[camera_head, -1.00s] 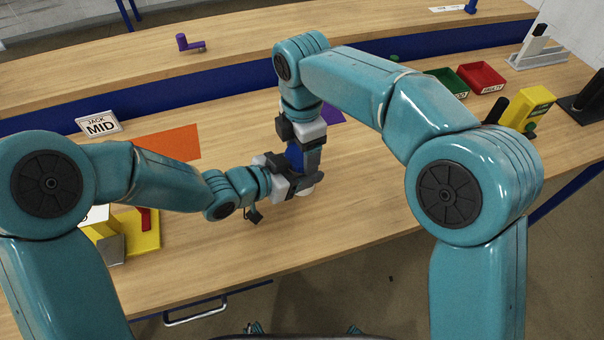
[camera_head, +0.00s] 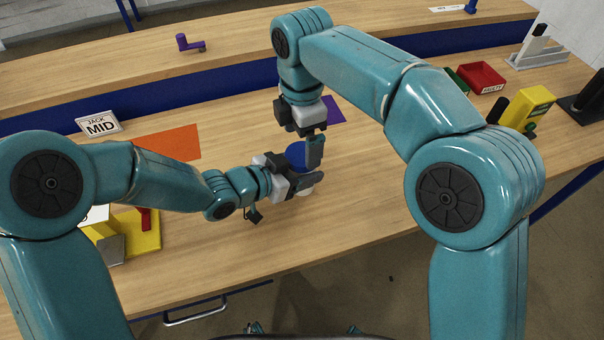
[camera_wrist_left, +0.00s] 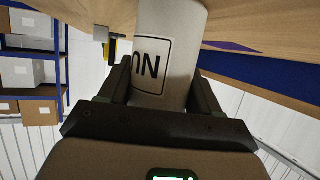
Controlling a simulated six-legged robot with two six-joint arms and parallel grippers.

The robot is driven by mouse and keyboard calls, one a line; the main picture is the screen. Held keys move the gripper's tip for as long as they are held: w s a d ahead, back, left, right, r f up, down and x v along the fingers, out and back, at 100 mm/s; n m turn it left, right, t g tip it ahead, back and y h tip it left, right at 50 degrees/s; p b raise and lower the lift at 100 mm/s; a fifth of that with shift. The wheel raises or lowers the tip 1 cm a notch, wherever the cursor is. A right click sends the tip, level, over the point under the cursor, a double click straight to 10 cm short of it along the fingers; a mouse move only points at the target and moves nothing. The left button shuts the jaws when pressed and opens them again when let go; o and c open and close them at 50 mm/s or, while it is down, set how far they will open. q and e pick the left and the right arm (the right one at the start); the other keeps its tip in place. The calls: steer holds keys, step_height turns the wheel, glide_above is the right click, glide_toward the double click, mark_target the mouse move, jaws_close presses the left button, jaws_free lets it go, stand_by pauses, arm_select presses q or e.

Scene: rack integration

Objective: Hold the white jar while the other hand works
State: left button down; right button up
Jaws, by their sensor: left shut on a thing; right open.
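The white jar (camera_wrist_left: 172,45) stands between the fingers of my left gripper (camera_wrist_left: 160,88) in the left wrist view, with a black-framed label on its side. My left gripper (camera_head: 303,187) is shut on it; in the head view only a little of the white jar (camera_head: 304,192) shows below the fingers. A round blue lid (camera_head: 296,154) shows at the jar's top; whether it is seated or loose I cannot tell. My right gripper (camera_head: 307,145) is open, pointing down just over the lid, one finger on its right side; the other finger is hard to make out.
An orange mat (camera_head: 170,144) and a JACK MID sign (camera_head: 99,124) lie to the left. A yellow fixture (camera_head: 145,232) stands at the front left. A red bin (camera_head: 481,77) and a yellow device (camera_head: 527,107) are at the right.

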mark_target(302, 154)
steer(key=shift+r, duration=0.45)
steer(key=shift+r, duration=0.1)
steer(key=shift+c, duration=0.3)
step_height(302, 154, up, 3)
steer(key=n, duration=0.3)
steer(key=shift+r, duration=0.15)
steer(key=shift+f, duration=4)
